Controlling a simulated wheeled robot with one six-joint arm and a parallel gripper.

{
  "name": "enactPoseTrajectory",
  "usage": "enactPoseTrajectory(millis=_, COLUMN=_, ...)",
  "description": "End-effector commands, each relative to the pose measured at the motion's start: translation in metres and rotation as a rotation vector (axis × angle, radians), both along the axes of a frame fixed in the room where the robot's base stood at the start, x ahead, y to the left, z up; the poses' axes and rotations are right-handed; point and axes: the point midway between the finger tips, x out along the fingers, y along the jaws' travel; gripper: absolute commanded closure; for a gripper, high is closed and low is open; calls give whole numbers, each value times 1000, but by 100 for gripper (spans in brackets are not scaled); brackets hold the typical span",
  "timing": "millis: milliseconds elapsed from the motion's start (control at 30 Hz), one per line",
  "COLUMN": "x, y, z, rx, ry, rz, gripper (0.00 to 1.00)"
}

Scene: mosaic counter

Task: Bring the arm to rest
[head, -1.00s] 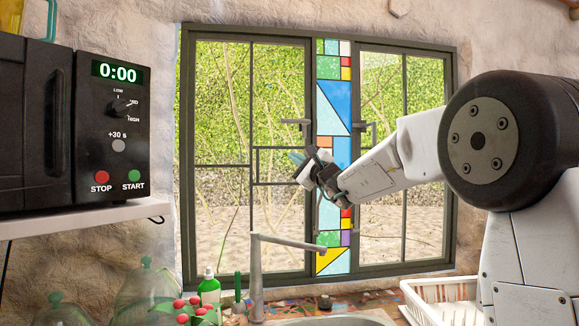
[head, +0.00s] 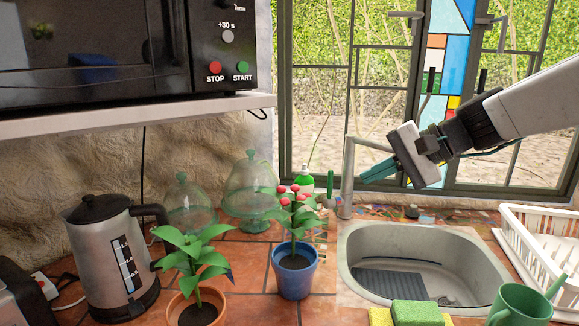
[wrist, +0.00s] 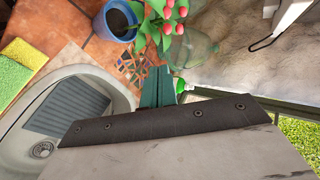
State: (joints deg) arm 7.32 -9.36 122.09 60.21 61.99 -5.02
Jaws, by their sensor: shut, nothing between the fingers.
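My gripper (head: 378,172) hangs in the air above the back of the counter, in front of the window and just right of the faucet. Its teal fingers are shut and empty, pointing left and slightly down. In the wrist view the closed fingers (wrist: 157,88) show over the counter between the sink and the plant. My white arm (head: 535,100) reaches in from the right.
The sink (head: 350,245) lies below, with a faucet (head: 348,175) close to the fingers. A dish rack (head: 510,235) stands right. Left are a blue-potted plant (head: 294,272), glass domes (head: 250,185), a kettle (head: 105,255) and a microwave (head: 120,50) on a shelf.

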Motion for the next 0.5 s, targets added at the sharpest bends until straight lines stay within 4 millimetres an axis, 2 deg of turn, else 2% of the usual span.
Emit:
enactPoseTrajectory(millis=33, x=-28, y=-1, z=-13, rx=-78, ry=21, rz=50, gripper=100)
enactPoseTrajectory(millis=167, x=-95, y=-16, z=-48, rx=-295, ry=84, rz=174, gripper=100)
enactPoseTrajectory(millis=300, x=-164, y=-45, z=-80, rx=-538, ry=142, rz=294, gripper=100)
enactPoseTrajectory(millis=400, x=-208, y=-71, z=-97, rx=-715, ry=167, rz=367, gripper=100)
enactPoseTrajectory(millis=500, x=-241, y=-93, z=-108, rx=-857, ry=171, rz=416, gripper=100)
